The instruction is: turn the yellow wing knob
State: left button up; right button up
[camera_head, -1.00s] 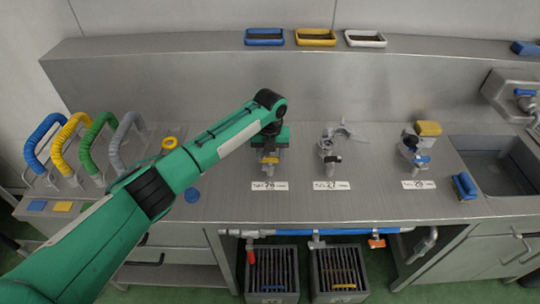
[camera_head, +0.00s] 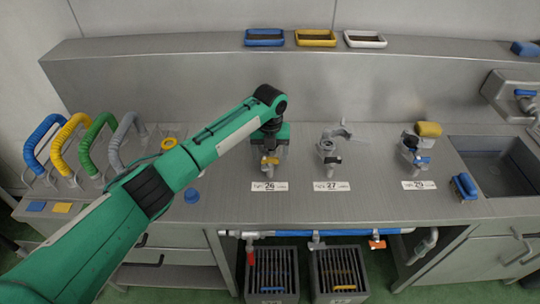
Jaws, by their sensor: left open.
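The yellow wing knob (camera_head: 270,161) sits on the front of a small metal tap fitting behind the label 26 on the steel counter. My left gripper (camera_head: 269,147) hangs pointing down over this fitting, just above and behind the knob in the picture. Its jaws are open. The fingertips are small and partly merge with the grey fitting, so I cannot tell whether they touch it. The arm and wrist hide part of the fitting. My right gripper is out of view.
Similar fittings stand to the right at label 27 (camera_head: 331,187) and at another label, the latter with a blue knob (camera_head: 424,160). Coloured hoop handles (camera_head: 75,140) stand at the left. A sink (camera_head: 497,165) is at the right. The counter between fittings is clear.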

aim_at(270, 158)
pick_arm(q)
notch_tip(270, 158, up, 13)
jog(key=b, duration=0.2)
jog(key=shift+f+b, duration=0.2)
jog(key=shift+b, duration=0.15)
jog(key=shift+f, duration=0.1)
